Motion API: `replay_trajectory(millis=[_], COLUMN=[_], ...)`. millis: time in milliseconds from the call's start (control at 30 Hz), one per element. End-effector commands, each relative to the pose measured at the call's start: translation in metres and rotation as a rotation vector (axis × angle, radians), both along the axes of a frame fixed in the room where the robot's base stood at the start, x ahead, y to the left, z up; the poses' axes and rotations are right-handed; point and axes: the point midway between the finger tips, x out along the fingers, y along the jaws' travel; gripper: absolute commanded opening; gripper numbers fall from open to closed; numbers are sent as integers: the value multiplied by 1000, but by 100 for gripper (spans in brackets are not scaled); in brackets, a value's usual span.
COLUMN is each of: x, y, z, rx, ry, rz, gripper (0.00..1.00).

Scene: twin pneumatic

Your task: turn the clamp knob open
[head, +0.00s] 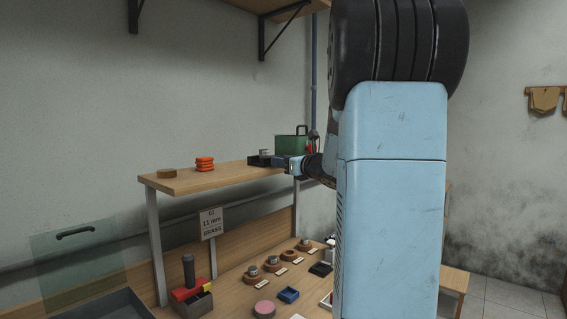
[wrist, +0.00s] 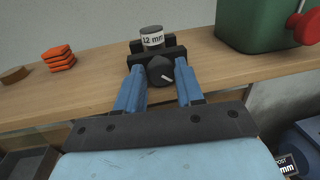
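The clamp knob (wrist: 160,70) is dark and round with a white pointer line, angled down to the right in the wrist view. It sits on the front of a black clamp (wrist: 173,53), which holds an upright grey cylinder (wrist: 151,33) labelled 12 mm. My gripper (wrist: 160,77) is open, its two blue fingers on either side of the knob; I cannot tell whether they touch it. In the head view my gripper (head: 281,162) is at the clamp (head: 258,162) on the raised shelf, and the knob is hidden there.
The wooden shelf (head: 190,182) also carries orange stacked pieces (head: 204,163), a brown disc (head: 167,173) and, right of the clamp, a green container (wrist: 258,25) with a red knob (wrist: 305,27). Below are several round parts and a sign (head: 211,222). My arm hides much of the right side.

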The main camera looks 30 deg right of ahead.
Motion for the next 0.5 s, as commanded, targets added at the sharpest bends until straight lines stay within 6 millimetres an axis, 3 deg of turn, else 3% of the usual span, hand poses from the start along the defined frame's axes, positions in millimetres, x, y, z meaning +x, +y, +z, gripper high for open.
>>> replay_trajectory(millis=[333,500], x=[0,0], y=[0,0], z=[0,0], rx=[0,-28], ry=[0,-10], rz=[0,1], gripper=[3,3])
